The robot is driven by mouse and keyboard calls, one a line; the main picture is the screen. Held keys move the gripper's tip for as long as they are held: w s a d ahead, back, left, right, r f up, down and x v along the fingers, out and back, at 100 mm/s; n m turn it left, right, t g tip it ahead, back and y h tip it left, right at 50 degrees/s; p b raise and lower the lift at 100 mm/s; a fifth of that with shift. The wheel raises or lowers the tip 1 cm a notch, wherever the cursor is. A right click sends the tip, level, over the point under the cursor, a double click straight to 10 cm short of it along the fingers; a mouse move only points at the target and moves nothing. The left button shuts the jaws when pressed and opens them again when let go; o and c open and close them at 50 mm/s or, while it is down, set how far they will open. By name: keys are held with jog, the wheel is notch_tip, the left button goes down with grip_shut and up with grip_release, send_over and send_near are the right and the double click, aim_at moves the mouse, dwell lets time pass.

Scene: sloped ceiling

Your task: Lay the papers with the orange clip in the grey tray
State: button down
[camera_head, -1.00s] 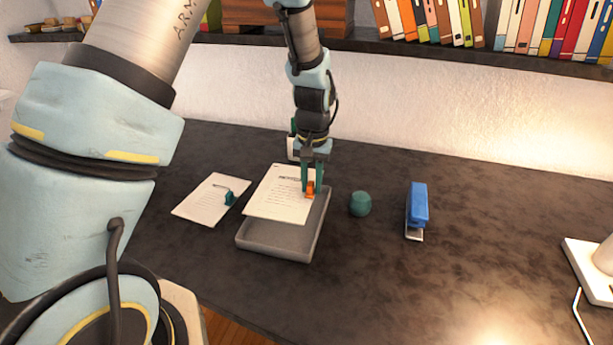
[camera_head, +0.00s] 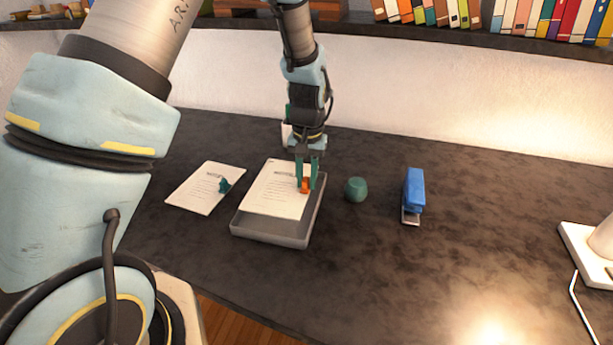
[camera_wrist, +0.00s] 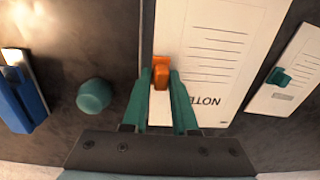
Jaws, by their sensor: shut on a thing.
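The papers with the orange clip (camera_head: 273,193) are over the grey tray (camera_head: 268,231), within most of its outline; I cannot tell whether they touch its floor. The orange clip (camera_head: 305,185) is at the papers' right edge. My gripper (camera_head: 306,180) points down and is shut on the orange clip. In the wrist view the orange clip (camera_wrist: 162,72) sits between the green fingers of my gripper (camera_wrist: 161,90), and the papers (camera_wrist: 215,50) extend up and right from it. The tray's far part is hidden under the papers.
Other papers (camera_head: 200,192) with a teal clip (camera_head: 225,185) lie left of the tray. A round teal object (camera_head: 356,189) and a blue stapler (camera_head: 414,190) stand to the right. A white lamp base (camera_head: 590,255) is at the far right. The desk's front middle is clear.

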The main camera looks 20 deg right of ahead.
jog(key=shift+f+b, duration=1.65)
jog(key=shift+f, duration=1.25)
jog(key=c, duration=0.6)
grip_release()
jog(key=shift+r, duration=0.1)
notch_tip(320, 180, up, 11)
jog(key=shift+d+f+b, duration=0.1)
jog(key=shift+f+b, duration=0.1)
jog(key=shift+b, duration=0.95)
